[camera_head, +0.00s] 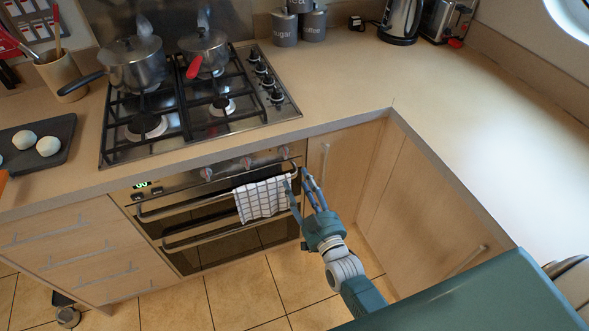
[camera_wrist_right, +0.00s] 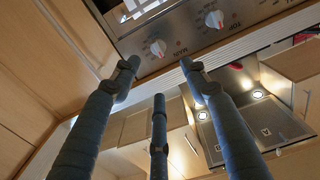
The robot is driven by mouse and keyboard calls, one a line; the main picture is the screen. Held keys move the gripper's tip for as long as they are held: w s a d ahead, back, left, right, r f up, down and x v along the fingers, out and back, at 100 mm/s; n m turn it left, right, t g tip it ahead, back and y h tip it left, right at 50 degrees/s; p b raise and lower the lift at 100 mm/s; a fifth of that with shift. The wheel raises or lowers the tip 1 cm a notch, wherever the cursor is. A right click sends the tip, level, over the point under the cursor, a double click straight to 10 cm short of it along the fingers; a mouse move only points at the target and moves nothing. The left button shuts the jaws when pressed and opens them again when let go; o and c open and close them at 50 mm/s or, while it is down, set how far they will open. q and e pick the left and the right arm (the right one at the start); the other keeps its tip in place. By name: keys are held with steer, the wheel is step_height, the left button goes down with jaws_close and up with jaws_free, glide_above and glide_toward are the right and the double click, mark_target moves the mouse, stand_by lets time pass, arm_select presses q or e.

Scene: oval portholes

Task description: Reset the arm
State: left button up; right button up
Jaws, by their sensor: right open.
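My right gripper (camera_head: 301,186) is open and empty in the head view. It is in front of the oven, beside the right end of a checkered towel (camera_head: 263,199) on the oven handle. I cannot tell whether a finger touches the towel. In the right wrist view my fingers (camera_wrist_right: 155,75) are spread with nothing between them. The oven front (camera_wrist_right: 190,35) with its knobs shows beyond them. My left gripper is not in view.
The counter edge (camera_head: 395,112) turns a corner right of the gripper, with cabinet doors below. The gas hob (camera_head: 190,112) holds two pots (camera_head: 135,62). A dark tray (camera_head: 62,150) with white round pieces lies at left. The right counter (camera_head: 480,120) is mostly clear.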

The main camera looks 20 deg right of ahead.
steer(key=s+f+g, duration=0.3)
steer(key=s+f, duration=0.2)
steer(key=f, duration=0.5)
steer(key=s+a+f+n+g, duration=0.1)
steer(key=s+f+g, duration=0.1)
steer(key=s+f, duration=0.55)
steer(key=s+f+g, duration=0.3)
steer(key=s+f, duration=0.1)
steer(key=f, duration=0.7)
steer(key=s+d+f+g, duration=0.1)
steer(key=s+f+g, duration=0.2)
steer(key=s, duration=0.7)
steer(key=s+d+f+g, duration=0.2)
steer(key=s+f, duration=0.5)
steer(key=s, duration=0.4)
steer(key=s+d+f+g, duration=0.1)
steer(key=s+f+g, duration=0.3)
steer(key=s, duration=0.6)
step_height(320, 180, down, 2)
steer(key=shift+s+d+f+n+h, duration=0.1)
steer(key=shift+s+d+n+h, duration=0.2)
steer(key=shift+s+n, duration=0.1)
